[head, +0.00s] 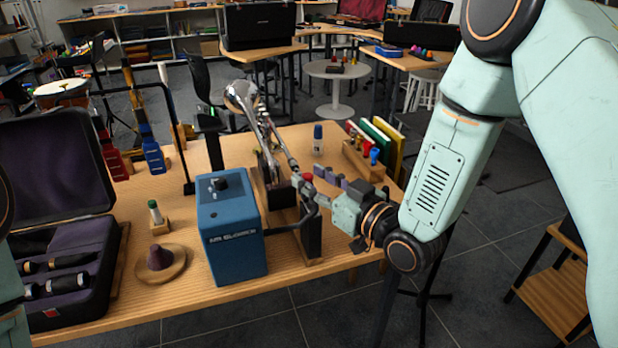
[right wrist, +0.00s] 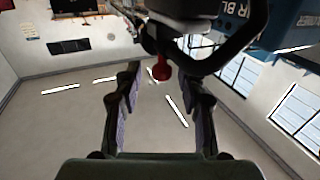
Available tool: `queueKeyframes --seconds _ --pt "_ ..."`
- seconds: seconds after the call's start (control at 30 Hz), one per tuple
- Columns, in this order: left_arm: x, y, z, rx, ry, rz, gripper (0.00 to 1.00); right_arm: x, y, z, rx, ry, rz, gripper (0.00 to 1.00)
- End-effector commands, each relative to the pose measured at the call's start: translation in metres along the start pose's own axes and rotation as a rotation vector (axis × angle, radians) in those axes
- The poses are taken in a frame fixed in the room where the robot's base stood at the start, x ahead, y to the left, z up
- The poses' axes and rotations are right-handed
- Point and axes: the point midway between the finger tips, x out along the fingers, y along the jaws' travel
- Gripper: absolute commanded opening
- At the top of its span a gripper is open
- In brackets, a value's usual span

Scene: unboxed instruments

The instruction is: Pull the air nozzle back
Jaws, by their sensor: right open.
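The air nozzle (head: 302,186) is a thin grey piece with a red knob (head: 308,177). A black hose (head: 318,206) bends from it toward the blue blower box (head: 231,235). My right gripper (head: 322,192) is close to the nozzle from the right, in front of the mint wrist. In the right wrist view, the two fingers (right wrist: 163,78) stand apart, and the red knob (right wrist: 160,68) appears between their tips without visible contact. The dark nozzle mount (right wrist: 180,20) and hose are at the top. My left gripper is outside the view.

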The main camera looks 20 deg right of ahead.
Motion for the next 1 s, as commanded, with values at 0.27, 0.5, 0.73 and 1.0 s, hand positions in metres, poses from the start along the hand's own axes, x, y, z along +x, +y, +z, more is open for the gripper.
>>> queueKeyframes --seconds 0.27,0.5,0.73,1.0 --pt "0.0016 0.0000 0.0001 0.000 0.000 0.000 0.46 0.0140 -0.0019 0.0002 0.000 0.000 0.002 0.40" --pt "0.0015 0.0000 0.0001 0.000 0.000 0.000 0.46 0.0142 -0.0015 0.0000 0.001 0.000 0.002 0.40" --pt "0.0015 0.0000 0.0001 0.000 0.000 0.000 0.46 0.0141 -0.0014 0.0000 0.001 0.000 0.002 0.21" --pt "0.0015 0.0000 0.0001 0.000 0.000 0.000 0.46 0.0141 -0.0015 0.0000 0.001 0.000 0.002 0.00"
